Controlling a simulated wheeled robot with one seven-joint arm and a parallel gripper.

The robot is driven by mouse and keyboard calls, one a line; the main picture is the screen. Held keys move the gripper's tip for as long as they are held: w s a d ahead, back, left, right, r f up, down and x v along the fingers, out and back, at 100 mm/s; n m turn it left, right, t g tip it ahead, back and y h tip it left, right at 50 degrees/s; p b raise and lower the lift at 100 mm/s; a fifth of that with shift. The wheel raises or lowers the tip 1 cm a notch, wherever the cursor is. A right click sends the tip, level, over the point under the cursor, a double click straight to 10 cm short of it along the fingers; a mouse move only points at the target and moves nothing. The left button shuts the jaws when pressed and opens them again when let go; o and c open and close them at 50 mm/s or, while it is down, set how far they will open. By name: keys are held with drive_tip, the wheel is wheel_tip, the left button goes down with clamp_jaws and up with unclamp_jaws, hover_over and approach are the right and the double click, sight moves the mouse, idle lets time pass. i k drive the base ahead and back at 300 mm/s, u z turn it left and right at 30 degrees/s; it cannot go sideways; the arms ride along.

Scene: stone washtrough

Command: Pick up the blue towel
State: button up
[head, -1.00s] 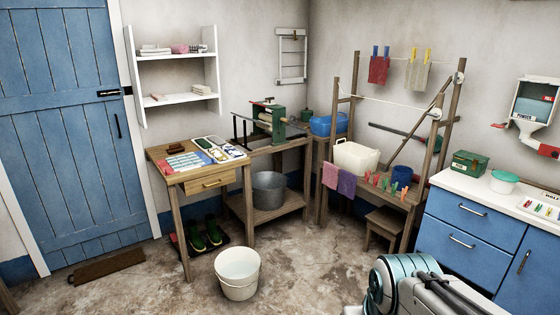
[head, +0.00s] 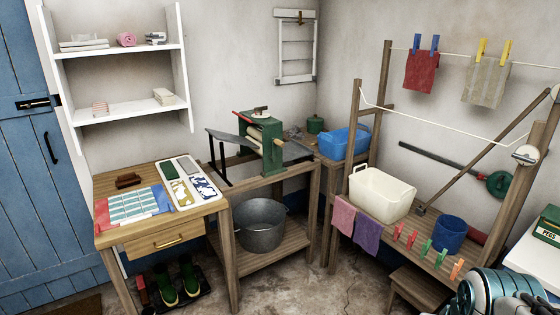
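A flat blue cloth (head: 162,196) shows as a strip on the wooden table at the left. It lies beside or partly under a teal-and-white striped cloth (head: 132,206), with a red piece (head: 102,215) at the other side. I cannot tell whether these are separate towels. A white tray (head: 210,204) right of them has compartments with green, yellow-patterned and blue-patterned items. My arm shows at the bottom right, far from the table. My gripper is not visible.
A drawer table (head: 104,183) holds the cloths and a brown brush (head: 129,180). A green mangle (head: 262,143) and metal tub (head: 260,228) stand right of it. A rack (head: 335,180) holds a cream basin (head: 382,193). Red (head: 421,72) and beige (head: 486,82) cloths hang above. Boots (head: 178,282) stand below.

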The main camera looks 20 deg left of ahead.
sight(205, 191)
drive_tip(key=u, duration=0.3)
drive_tip(key=i, duration=1.95)
drive_tip(key=u, duration=0.95)
drive_tip(key=i, duration=1.4)
drive_tip(key=u, duration=0.2)
